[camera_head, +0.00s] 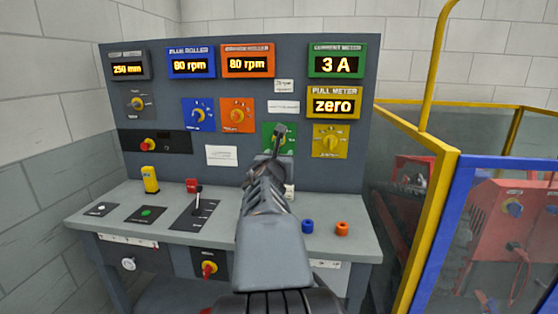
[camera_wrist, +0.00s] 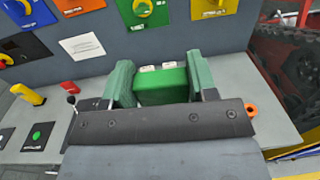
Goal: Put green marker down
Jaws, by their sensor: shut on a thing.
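The green marker (camera_wrist: 162,87) is a green block between the two fingers of my gripper (camera_wrist: 160,72) in the wrist view. My gripper is shut on it, with a greenish finger on each side. The marker is hidden behind my arm in the head view. There my arm reaches over the middle of the grey desk (camera_head: 140,222), towards the upright panel. In the wrist view, the green dial plate (camera_wrist: 143,12) on the panel is beyond the held marker. I cannot tell whether the marker touches the desk.
A blue marker (camera_head: 307,226) and an orange marker (camera_head: 342,229) stand on the desk to the right of my arm. A yellow-framed fence (camera_head: 430,190) is on the right.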

